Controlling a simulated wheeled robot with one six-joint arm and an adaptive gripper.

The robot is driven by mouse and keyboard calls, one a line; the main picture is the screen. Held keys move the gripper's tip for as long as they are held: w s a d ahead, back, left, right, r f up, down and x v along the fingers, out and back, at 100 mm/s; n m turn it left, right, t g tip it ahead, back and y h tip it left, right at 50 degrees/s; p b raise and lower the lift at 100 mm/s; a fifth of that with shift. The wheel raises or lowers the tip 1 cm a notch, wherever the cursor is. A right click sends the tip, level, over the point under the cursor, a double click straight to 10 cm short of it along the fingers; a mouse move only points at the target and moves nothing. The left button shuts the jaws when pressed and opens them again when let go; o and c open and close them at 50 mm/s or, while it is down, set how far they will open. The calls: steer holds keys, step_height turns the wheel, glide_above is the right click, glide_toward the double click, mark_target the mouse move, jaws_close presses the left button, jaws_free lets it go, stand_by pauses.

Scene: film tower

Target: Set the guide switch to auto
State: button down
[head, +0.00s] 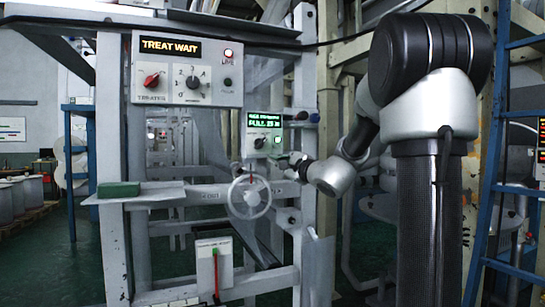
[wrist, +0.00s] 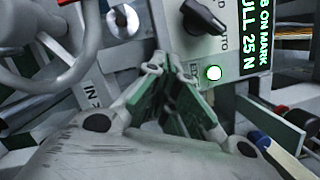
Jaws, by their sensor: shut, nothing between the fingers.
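A small grey panel (head: 264,128) hangs mid-frame in the head view, with a green-lit display (head: 264,119) and a black rotary switch (head: 260,143) below it. My gripper (head: 290,160) is just below and right of the panel. In the wrist view my gripper (wrist: 172,75) is shut and empty, apart from the switch.
A larger panel (head: 188,70) reading TREAT WAIT has a red knob and a numbered dial. A grey handwheel (head: 250,197) stands below the small panel. A lower box (head: 214,265) carries a red lever. Frame posts and a blue ladder (head: 497,200) flank my arm.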

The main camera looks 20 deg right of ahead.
steer(key=f+v, duration=0.1)
steer(key=v, duration=0.9)
steer(key=s+a+f+n+g+y, duration=0.1)
steer(key=s+a+f+n+g, duration=0.2)
steer(key=s+f+n+g, duration=0.4)
steer(key=s+a+f+n+g+y, duration=0.1)
steer(key=s+a+f+n+g, duration=0.25)
steer(key=s+f, duration=0.7)
steer(key=s+d+n+g+h, duration=0.3)
steer(key=s+n+g+h, duration=0.1)
steer(key=s+n, duration=0.6)
steer(key=shift+f+n+h, duration=0.2)
steer(key=shift+n+h, duration=0.35)
steer(key=shift+h, duration=0.35)
